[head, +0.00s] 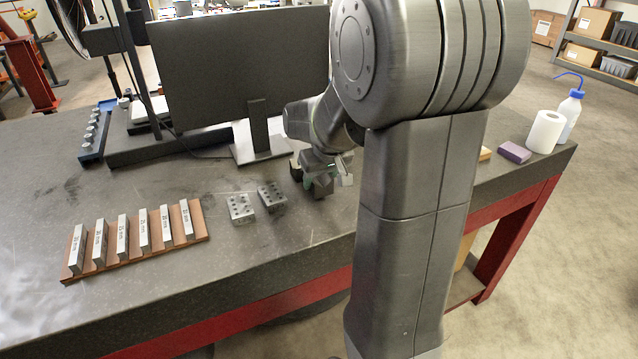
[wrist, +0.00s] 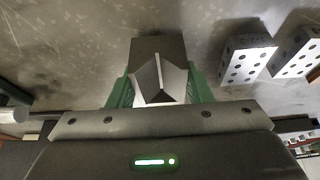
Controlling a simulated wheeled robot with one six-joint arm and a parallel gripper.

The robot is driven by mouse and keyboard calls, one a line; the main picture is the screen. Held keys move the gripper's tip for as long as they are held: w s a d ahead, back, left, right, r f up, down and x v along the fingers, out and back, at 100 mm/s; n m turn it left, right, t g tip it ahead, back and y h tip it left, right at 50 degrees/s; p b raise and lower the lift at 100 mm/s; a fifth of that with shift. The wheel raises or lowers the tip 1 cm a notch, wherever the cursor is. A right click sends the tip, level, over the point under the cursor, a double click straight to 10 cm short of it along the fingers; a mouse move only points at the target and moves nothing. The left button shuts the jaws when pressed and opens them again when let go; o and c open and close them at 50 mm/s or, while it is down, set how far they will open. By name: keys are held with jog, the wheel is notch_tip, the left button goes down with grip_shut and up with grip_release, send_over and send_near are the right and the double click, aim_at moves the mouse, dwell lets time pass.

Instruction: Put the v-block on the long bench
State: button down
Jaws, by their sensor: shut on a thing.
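The v-block (wrist: 158,47) is a dark grey block with a bright V-shaped notch, between the green fingers of my gripper (wrist: 160,90) in the wrist view. My gripper is shut on it. In the head view my gripper (head: 320,178) is over the middle of the long bench (head: 180,165), with the dark v-block (head: 323,190) low at its tips. I cannot tell whether the block touches the bench top. The arm hides part of the bench to the right.
Two drilled metal blocks (head: 241,208) (head: 271,196) stand just left of my gripper. A brown rack of upright labelled blocks (head: 140,245) is farther left. A monitor (head: 240,70) stands behind. A purple block (head: 514,152), paper roll (head: 545,131) and bottle (head: 569,112) are at the right end.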

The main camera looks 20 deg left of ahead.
jog(key=shift+f, duration=0.9)
jog(key=shift+f, duration=0.1)
jog(key=c, duration=0.7)
grip_release()
jog(key=shift+r, duration=0.3)
jog(key=v, duration=1.1)
jog(key=shift+s+d+r, duration=0.15)
jog(key=shift+s+r, duration=0.05)
